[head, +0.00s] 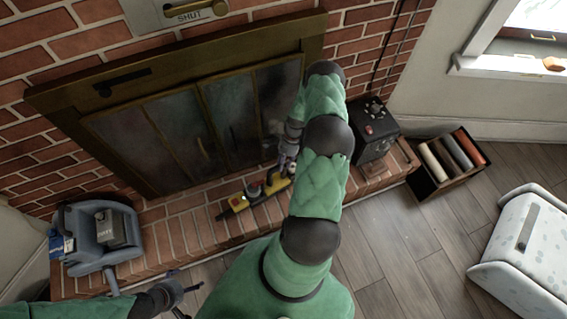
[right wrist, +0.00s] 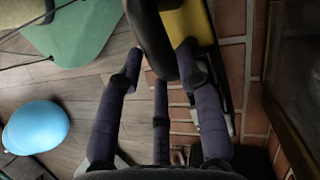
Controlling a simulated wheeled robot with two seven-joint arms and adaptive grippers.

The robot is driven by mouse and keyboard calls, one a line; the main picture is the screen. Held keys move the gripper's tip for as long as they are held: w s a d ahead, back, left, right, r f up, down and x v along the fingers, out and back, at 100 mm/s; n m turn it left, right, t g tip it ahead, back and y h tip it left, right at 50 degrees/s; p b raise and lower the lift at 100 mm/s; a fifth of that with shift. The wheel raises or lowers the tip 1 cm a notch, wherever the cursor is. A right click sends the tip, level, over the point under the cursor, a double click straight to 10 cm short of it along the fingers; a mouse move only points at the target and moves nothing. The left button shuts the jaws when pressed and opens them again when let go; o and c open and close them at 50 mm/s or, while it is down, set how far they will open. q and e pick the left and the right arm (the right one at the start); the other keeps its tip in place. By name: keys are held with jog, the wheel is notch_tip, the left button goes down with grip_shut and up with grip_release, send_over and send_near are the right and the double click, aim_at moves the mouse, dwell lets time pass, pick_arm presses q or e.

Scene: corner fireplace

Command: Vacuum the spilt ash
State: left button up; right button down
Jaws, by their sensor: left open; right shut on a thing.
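A yellow and black handheld vacuum (head: 240,202) lies along the brick hearth in front of the closed fireplace doors. A small green spot shows on its body. My right gripper (head: 283,170) is at the vacuum's right part, partly hidden by my arm. In the right wrist view, my right gripper (right wrist: 158,70) has its purple-grey fingers around the vacuum's dark handle, beside its yellow body (right wrist: 190,24). My left gripper (head: 182,291) is open and empty over the floor, low in the head view. I cannot make out the spilt ash.
A grey-blue container (head: 120,248) stands at the hearth's left end. A black box (head: 376,146) stands at its right end. A dark crate (head: 433,190) of rolls and a white speckled bin (head: 530,235) stand on the floor. A blue round object (right wrist: 36,127) shows in the wrist view.

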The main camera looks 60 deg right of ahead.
jog(key=shift+d+r+p, duration=0.1)
jog(key=shift+r+p, duration=0.55)
jog(key=shift+r, duration=0.4)
jog(key=shift+r+p, duration=0.4)
jog(key=shift+r, duration=0.2)
jog(key=shift+w, duration=0.1)
dwell(0.3)
